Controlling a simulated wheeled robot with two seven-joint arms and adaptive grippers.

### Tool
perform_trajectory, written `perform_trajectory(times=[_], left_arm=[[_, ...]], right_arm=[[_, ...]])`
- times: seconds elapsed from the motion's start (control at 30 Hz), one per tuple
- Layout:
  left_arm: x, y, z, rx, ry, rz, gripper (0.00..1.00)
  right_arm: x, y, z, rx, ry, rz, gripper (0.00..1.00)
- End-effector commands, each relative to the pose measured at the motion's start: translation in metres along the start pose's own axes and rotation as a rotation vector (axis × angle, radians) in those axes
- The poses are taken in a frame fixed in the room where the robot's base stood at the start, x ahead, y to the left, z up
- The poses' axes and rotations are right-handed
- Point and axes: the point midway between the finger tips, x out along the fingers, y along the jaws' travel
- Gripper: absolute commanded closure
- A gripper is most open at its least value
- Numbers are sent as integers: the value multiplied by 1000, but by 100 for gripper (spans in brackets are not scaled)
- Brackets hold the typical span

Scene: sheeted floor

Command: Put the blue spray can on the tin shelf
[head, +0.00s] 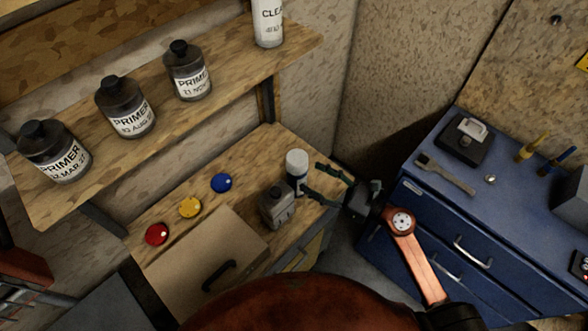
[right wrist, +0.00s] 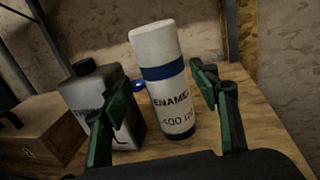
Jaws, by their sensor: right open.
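The blue spray can (head: 297,172) is a white-capped can with a blue band, standing upright on the wooden bench. In the right wrist view the spray can (right wrist: 174,108) reads "ENAMEL" and "400". My right gripper (head: 313,179) is open, its green fingers pointing at the can from the right. In the right wrist view the can shows between the fingers; I cannot tell if either touches it. The tin shelf (head: 235,88) is a wooden board above the bench. It holds several dark primer bottles (head: 187,70) and a white can (head: 268,24) at its right end. My left gripper is not in view.
A grey bottle (head: 277,205) stands close beside the spray can. Red (head: 156,234), yellow (head: 190,207) and blue (head: 221,183) lids and a wooden box (head: 205,252) are on the bench. A blue drawer cabinet (head: 420,205) stands at right. The shelf has bare room between the primers and white can.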

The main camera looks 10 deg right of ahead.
Motion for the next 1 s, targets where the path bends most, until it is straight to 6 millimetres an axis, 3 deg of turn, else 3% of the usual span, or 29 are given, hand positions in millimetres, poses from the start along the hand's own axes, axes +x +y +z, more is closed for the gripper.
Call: perform_trajectory(times=[0.3, 0.47, 0.6, 0.73, 0.87, 1.0], left_arm=[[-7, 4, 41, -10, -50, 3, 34], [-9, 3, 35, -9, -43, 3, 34], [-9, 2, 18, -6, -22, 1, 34], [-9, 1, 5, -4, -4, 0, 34], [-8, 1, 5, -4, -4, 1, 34], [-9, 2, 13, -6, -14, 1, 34]], right_arm=[[32, -3, -2, 2, -3, -5, 44], [56, -5, -7, 2, -2, -5, 44], [70, -5, -8, 3, 0, -4, 44], [72, -4, -9, 3, 0, -3, 44], [72, -4, -9, 3, 1, -3, 44], [72, -4, -9, 3, 0, -3, 54]])
